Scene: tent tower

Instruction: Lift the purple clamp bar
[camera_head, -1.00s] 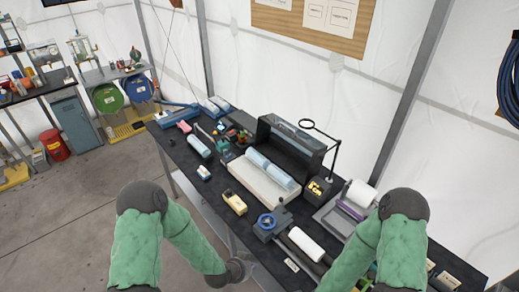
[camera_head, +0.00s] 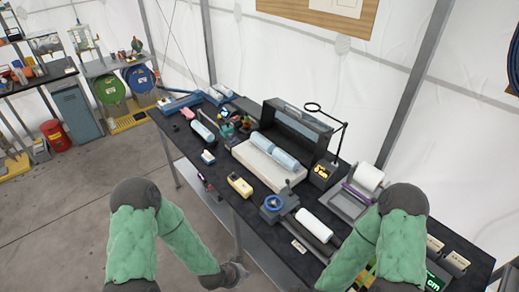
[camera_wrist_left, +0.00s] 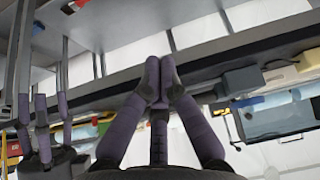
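The purple clamp bar (camera_head: 356,193) lies along the front of a grey tray with a white roll, at the right of the bench in the head view. My left gripper (camera_head: 238,272) is low in the head view, at the bench's near side and well left of the bar. Its fingertips meet in the left wrist view (camera_wrist_left: 157,82), with nothing seen between them. My right forearm (camera_head: 352,256) reaches down past the lower edge of the head view. Purple-grey fingers at the left of the wrist view look like my right gripper (camera_wrist_left: 42,112); their opening is unclear.
The dark bench (camera_head: 225,180) is crowded. A white roll (camera_head: 369,177), a magnifier lamp (camera_head: 340,140), a blue-wheeled clamp (camera_head: 274,202), a yellow device (camera_head: 240,185) and an open case (camera_head: 297,130) stand on it. Clear floor (camera_head: 100,190) lies to the left.

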